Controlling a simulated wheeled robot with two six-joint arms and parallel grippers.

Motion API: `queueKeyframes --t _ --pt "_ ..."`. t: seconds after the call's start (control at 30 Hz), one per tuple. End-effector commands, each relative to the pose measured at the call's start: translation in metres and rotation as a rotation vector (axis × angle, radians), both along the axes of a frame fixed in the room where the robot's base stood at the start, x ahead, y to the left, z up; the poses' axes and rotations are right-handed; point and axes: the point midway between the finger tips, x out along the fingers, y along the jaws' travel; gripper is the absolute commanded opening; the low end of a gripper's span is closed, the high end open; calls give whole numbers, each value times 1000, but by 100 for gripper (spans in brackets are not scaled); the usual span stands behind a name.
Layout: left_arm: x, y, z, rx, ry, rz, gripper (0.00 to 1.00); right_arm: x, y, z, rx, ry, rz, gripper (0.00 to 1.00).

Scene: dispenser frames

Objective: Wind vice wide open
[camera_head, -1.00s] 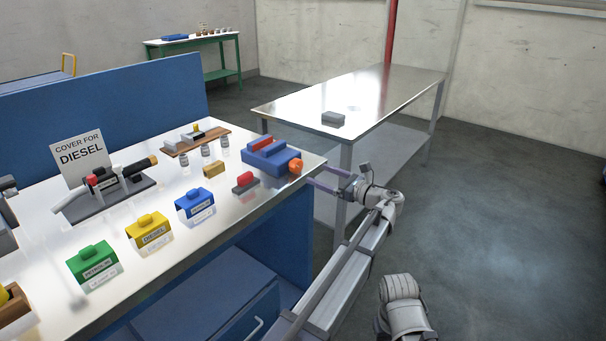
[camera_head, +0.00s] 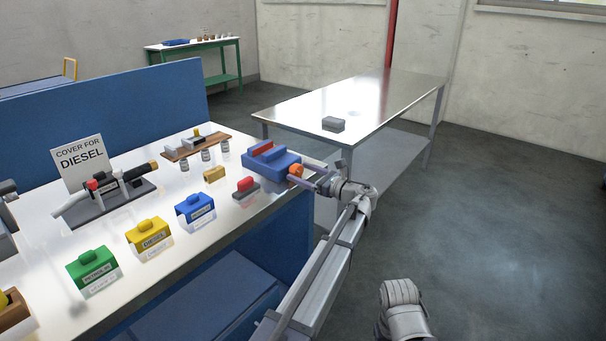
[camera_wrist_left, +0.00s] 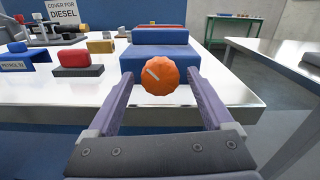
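The blue vice (camera_head: 268,161) sits at the right end of the steel bench, with a red part on top and an orange knob (camera_head: 296,170) on its front end. In the left wrist view the orange knob (camera_wrist_left: 160,74), with a pale mark line, faces me in front of the vice's blue body (camera_wrist_left: 160,47). My left gripper (camera_head: 308,179) is at the knob. Its two fingers (camera_wrist_left: 160,88) stand apart on either side of the knob, with gaps showing, not clamped on it. My right arm's link (camera_head: 402,310) shows at the lower right; the right gripper is out of view.
A red-topped block (camera_head: 246,188) and a small brass block (camera_head: 214,174) lie near the vice. Blue, yellow and green labelled covers (camera_head: 148,235) line the bench's front. A second steel table (camera_head: 375,97) with a grey block (camera_head: 333,124) stands behind. Floor on the right is clear.

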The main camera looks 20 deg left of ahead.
Motion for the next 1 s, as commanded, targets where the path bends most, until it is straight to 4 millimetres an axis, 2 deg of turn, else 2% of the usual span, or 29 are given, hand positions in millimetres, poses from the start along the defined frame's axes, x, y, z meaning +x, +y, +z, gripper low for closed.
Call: queueKeyframes --t 0.07,0.7,0.87,1.0 --pt "0 0 0 0 0 0 75 0 0 0 0 0 0 0" --pt "0 0 0 0 0 0 3 0 0 0 0 0 0 0" --pt "0 0 0 -14 -39 1 3 0 0 0 0 0 0 0" --pt "-1 0 0 -65 -179 1 3 0 0 0 0 0 0 0"
